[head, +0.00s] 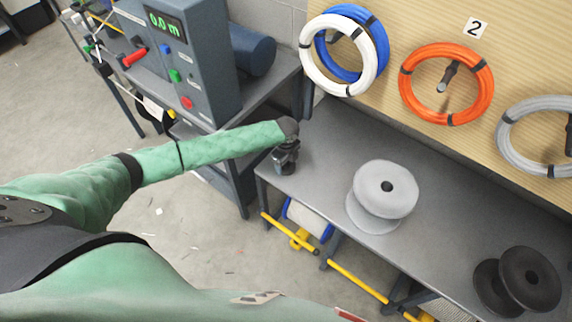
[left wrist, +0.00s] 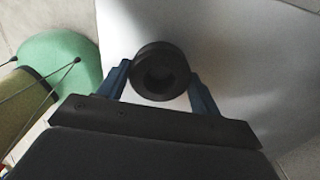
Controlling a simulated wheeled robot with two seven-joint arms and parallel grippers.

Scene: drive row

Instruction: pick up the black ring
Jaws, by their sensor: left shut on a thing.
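The black ring (left wrist: 158,47) shows in the left wrist view as a thick, dark round piece with a hollow centre. It sits between the two blue fingers of my left gripper (left wrist: 160,80), which is shut on it, one finger at each side. In the head view my left gripper (head: 286,160) points down at the left end of the grey workbench (head: 320,165). There the ring cannot be told apart from the dark gripper. Whether the ring touches the bench or is clear of it cannot be told. My right gripper is not in view.
A light grey spool (head: 385,185) stands right of my left gripper, and a black spool (head: 530,278) lies farther right. White (head: 312,62), orange (head: 405,85) and grey (head: 508,140) cable coils hang on the board behind. A machine with a display (head: 195,70) stands at left.

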